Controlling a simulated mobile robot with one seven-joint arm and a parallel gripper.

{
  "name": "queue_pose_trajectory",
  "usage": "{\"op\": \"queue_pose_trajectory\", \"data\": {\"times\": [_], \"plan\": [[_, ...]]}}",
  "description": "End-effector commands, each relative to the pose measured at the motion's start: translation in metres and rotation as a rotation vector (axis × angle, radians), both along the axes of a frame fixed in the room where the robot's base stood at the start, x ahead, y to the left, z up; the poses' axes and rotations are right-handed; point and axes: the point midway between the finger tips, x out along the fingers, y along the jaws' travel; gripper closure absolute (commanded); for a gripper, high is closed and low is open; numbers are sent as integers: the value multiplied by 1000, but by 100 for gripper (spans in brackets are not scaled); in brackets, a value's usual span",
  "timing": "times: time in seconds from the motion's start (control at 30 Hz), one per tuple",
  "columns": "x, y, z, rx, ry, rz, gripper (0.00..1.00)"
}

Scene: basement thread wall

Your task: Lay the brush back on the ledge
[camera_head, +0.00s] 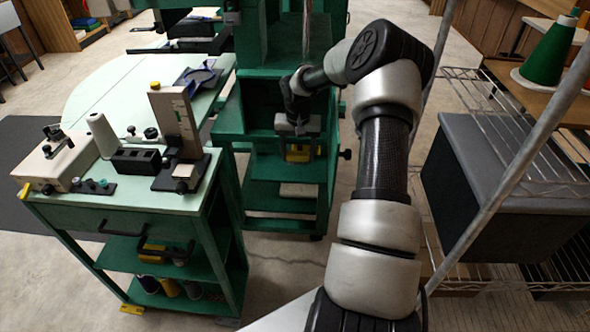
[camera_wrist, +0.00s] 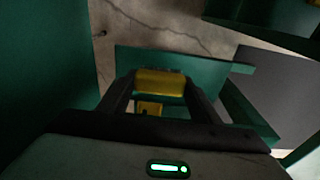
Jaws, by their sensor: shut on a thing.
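My gripper (camera_head: 299,145) reaches down into the bay of a green machine frame in the head view. In the wrist view its two dark fingers (camera_wrist: 160,90) are shut on a yellow block, which I take to be the brush (camera_wrist: 160,79). A yellow piece, likely the same brush (camera_head: 298,155), shows below the gripper in the head view. Green shelf-like surfaces (camera_wrist: 190,59) lie beyond the fingers; I cannot tell which is the ledge, or whether the brush touches it. Any bristles are hidden.
A green cart (camera_head: 60,205) with a white cone, a tan box and black blocks stands at left. A wire rack (camera_head: 480,85) with a dark grey bin (camera_head: 450,175) stands at right. Green uprights hem in the gripper. Bare concrete floor (camera_head: 285,260) lies in front.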

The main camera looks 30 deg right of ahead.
Motion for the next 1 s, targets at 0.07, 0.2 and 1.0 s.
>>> {"op": "queue_pose_trajectory", "data": {"times": [0.07,0.2,1.0], "plan": [[0,0,-17,2,1,0,60],[0,1,-28,1,0,1,60],[0,1,-66,1,0,2,23]]}}
